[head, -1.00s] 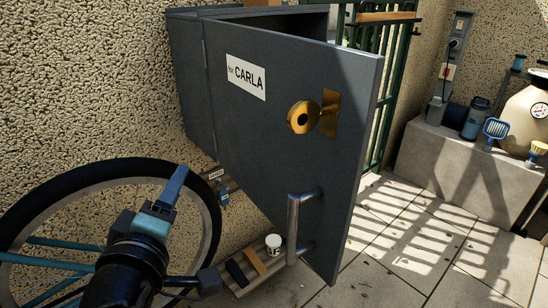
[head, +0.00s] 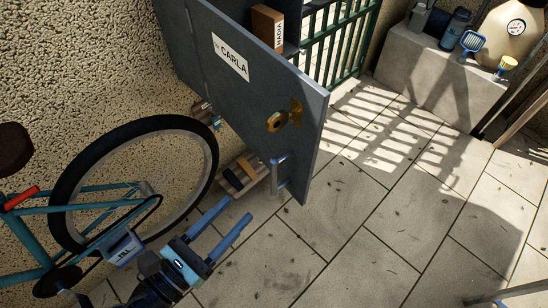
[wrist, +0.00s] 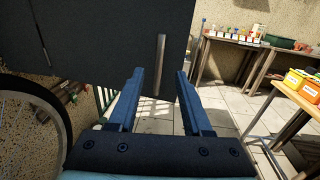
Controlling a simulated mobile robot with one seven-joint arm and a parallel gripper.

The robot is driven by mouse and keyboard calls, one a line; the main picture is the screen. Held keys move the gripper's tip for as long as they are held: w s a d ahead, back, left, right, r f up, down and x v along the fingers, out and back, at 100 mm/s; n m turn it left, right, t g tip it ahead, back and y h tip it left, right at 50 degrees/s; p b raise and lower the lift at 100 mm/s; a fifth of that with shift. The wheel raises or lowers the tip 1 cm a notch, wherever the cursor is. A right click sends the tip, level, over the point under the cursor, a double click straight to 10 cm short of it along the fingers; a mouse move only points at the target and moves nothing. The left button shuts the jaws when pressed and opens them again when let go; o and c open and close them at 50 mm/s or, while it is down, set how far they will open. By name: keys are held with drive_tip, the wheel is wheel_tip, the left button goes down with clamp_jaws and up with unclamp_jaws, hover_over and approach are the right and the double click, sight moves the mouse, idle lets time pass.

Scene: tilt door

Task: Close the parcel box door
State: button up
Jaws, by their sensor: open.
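My gripper (head: 238,208) is open and empty, below and left of the handle, with a clear gap to the door. In the wrist view my gripper's fingers (wrist: 159,72) point forward, with the handle between them in the picture.
A teal bicycle (head: 95,218) leans along the wall at left, close to my arm. A green gate (head: 340,45) and a stone block (head: 440,80) stand behind. The paved floor at right is free.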

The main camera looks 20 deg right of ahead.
sight(272, 174)
drive_tip(key=p+x, duration=0.1)
drive_tip(key=x, duration=1.1)
drive_tip(key=shift+w+d, duration=0.2)
drive_tip(key=shift+d, duration=0.05)
clamp_jaws()
idle(0.9)
